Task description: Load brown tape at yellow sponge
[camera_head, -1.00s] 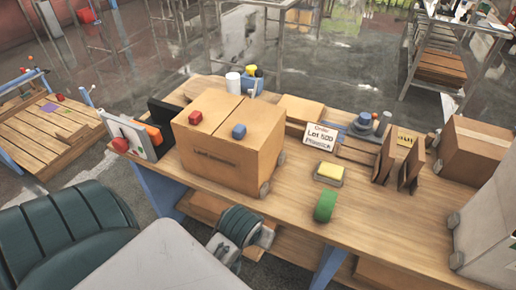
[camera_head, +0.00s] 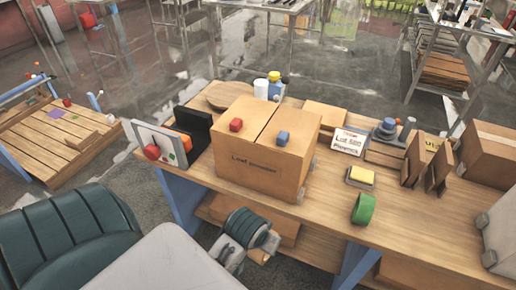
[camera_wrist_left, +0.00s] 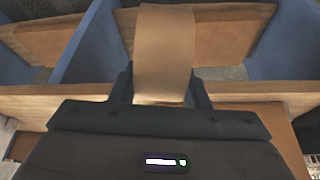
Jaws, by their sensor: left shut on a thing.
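Blue bench legs and wooden boards show behind the tape. In the head view I cannot make out the left gripper's fingers or the brown tape. My right gripper is not in view.
A large carton (camera_head: 262,155) with red and blue cubes fills the bench's middle. A lot sign (camera_head: 348,141) and brown dividers (camera_head: 425,165) stand behind and right.

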